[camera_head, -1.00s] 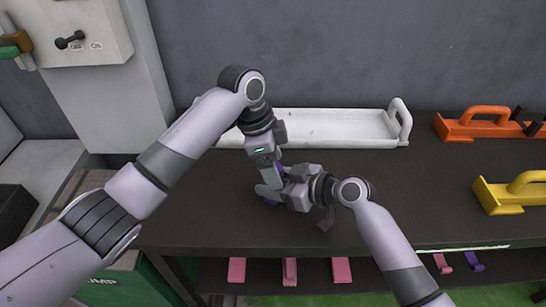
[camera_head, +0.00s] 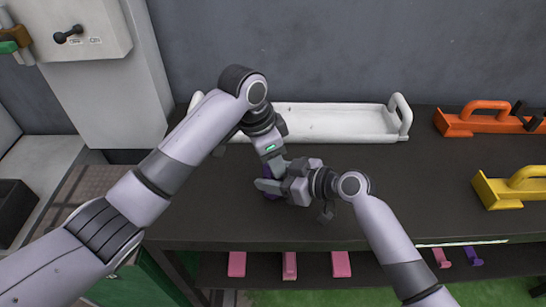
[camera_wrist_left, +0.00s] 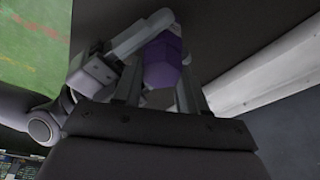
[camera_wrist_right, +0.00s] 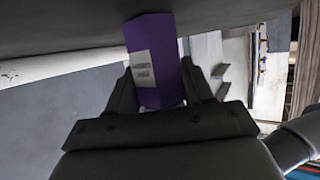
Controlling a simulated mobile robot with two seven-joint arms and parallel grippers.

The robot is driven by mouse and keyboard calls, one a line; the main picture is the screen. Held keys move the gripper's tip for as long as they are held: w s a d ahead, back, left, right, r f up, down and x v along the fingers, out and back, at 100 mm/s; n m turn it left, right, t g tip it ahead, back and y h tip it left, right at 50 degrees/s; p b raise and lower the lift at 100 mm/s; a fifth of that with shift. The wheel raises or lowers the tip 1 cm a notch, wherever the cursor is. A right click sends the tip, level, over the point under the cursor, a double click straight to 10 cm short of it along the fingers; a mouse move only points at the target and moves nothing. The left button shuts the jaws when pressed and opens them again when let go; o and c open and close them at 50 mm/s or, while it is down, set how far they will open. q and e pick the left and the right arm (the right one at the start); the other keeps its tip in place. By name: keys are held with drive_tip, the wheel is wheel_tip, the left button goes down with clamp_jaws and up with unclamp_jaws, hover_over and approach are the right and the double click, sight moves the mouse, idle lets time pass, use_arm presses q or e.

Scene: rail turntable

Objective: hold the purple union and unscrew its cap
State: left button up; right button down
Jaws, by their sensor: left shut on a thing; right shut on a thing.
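The purple union (camera_head: 269,188) is mostly hidden behind my grippers in the head view, above the dark bench. In the left wrist view its purple faceted end (camera_wrist_left: 162,62) sits between the fingers of my left gripper (camera_head: 275,165), which is shut on it from above. My right gripper (camera_head: 268,184) is shut on the union from the right side. The right wrist view shows a long purple body (camera_wrist_right: 153,60) with a pale label between its fingers. I cannot tell where the cap meets the body.
A white tray (camera_head: 335,108) with end handles lies at the back of the bench (camera_head: 400,200). An orange handled carrier (camera_head: 480,123) and a yellow one (camera_head: 515,192) stand at the right. A grey switch box (camera_head: 85,30) is at the upper left.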

use_arm(q)
drive_tip(key=shift+w+n, duration=0.1)
drive_tip(key=shift+n, duration=0.7)
drive_tip(key=n+t, duration=0.1)
drive_tip(key=n, duration=0.1)
drive_tip(key=shift+n+y, duration=0.3)
drive_tip(key=shift+n, duration=0.1)
drive_tip(key=n, duration=0.3)
drive_tip(key=shift+a+t+y, duration=0.1)
drive_tip(key=shift+t+y, duration=0.2)
drive_tip(key=shift+y, duration=0.1)
drive_tip(key=n+y, duration=0.1)
drive_tip(key=n, duration=0.2)
drive_tip(key=shift+n, duration=0.4)
drive_tip(key=shift+n+y, duration=0.3)
drive_tip(key=shift+n, duration=0.9)
